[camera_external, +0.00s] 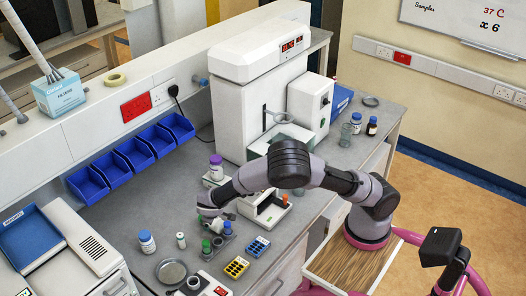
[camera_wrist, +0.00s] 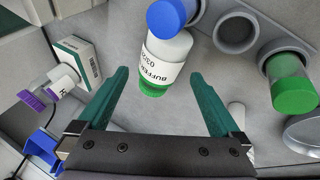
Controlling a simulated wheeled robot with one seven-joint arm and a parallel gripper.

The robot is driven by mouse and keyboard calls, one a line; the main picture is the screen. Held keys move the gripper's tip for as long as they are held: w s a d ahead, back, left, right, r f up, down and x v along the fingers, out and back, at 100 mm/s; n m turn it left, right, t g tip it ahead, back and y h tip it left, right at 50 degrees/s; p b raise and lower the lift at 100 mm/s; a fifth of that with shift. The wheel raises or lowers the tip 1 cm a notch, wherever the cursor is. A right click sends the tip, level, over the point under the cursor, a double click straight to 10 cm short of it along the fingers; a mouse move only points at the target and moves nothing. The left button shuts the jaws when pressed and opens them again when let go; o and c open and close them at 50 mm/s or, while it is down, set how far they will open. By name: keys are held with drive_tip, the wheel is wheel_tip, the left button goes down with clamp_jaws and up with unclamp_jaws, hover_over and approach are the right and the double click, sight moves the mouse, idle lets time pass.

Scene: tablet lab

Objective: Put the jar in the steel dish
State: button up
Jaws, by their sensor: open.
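The round steel dish (camera_external: 172,271) lies on the near left of the bench, and a grey curved rim (camera_wrist: 303,134) at the right edge of the wrist view may be it. A white jar with a blue cap (camera_external: 146,242) stands left of the dish. A smaller white container (camera_external: 181,240) stands behind the dish. A purple-capped white jar (camera_external: 216,168) stands behind my gripper, and shows at left in the wrist view (camera_wrist: 62,80). My gripper (camera_external: 219,212) is open and empty. In the wrist view, a green-capped bottle labelled BUFFER (camera_wrist: 166,60) appears between and beyond my fingers (camera_wrist: 160,90).
A grey rack (camera_wrist: 236,33) with a blue-capped and a green-capped tube is near my gripper. Yellow (camera_external: 236,267) and blue (camera_external: 258,246) tube racks lie in front. Blue bins (camera_external: 133,155) line the back. A white machine (camera_external: 92,240) bounds the left.

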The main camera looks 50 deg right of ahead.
drive_tip(key=v, duration=0.9)
drive_tip(key=s+d+r+m+g+y, duration=0.1)
drive_tip(key=s+d+r+m+y, duration=0.25)
drive_tip(key=d+r, duration=0.6)
drive_tip(key=s+d+r+m+y, duration=0.2)
drive_tip(key=s+d+r, duration=0.2)
drive_tip(key=d+r, duration=0.5)
drive_tip(key=s+d+r+m+t, duration=0.1)
drive_tip(key=s+d+r, duration=0.3)
drive_tip(key=s, duration=0.3)
drive_tip(key=s+d+r+m+t, duration=0.1)
drive_tip(key=s+d+r, duration=0.3)
drive_tip(key=s, duration=0.4)
drive_tip(key=shift+s+d+t, duration=0.2)
drive_tip(key=shift+d+t, duration=0.35)
drive_tip(key=shift+t, duration=0.15)
drive_tip(key=shift+s+d, duration=0.1)
drive_tip(key=shift+s, duration=0.3)
drive_tip(key=shift+c, duration=0.7)
drive_tip(key=shift+w, duration=0.15)
